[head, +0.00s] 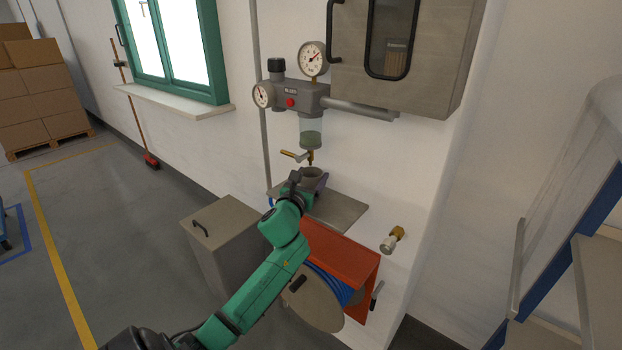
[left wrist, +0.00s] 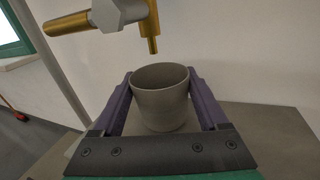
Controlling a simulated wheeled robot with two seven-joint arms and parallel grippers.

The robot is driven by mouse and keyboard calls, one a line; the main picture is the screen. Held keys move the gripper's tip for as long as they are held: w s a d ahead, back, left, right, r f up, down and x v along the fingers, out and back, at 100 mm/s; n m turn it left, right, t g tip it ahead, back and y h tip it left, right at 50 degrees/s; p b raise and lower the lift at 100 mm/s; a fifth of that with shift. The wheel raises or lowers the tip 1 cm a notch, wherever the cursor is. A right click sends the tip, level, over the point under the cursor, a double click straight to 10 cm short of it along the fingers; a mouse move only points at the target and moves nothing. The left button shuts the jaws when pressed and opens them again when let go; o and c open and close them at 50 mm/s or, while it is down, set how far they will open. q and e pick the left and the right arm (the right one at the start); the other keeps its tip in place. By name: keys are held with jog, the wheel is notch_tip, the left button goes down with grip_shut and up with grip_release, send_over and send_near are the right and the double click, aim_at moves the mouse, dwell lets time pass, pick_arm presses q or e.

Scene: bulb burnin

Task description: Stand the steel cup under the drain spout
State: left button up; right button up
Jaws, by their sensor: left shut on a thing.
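The steel cup (left wrist: 161,98) is grey and upright, with its open mouth facing up. My left gripper (left wrist: 160,88) is shut on it, with one purple finger on each side. In the head view the cup (head: 312,174) shows just beyond my left gripper (head: 313,182), over the grey shelf (head: 342,212). The brass drain spout (left wrist: 153,38) points down above the far rim of the cup in the left wrist view. The spout (head: 310,158) also shows in the head view, below the glass bowl. I cannot tell whether the cup's base touches the shelf. My right gripper is not in view.
The filter unit (head: 296,95) with gauges is on the wall above, with a brass valve lever (head: 292,155) beside the spout. A grey cabinet (head: 420,55) hangs at upper right. A lidded bin (head: 222,232) and an orange hose reel (head: 345,262) are below. The shelf's right part is bare.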

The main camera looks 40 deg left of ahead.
pick_arm(q)
jog(key=shift+f, duration=0.1)
jog(key=o, duration=1.2)
jog(key=v, duration=1.2)
jog(key=shift+b, duration=0.3)
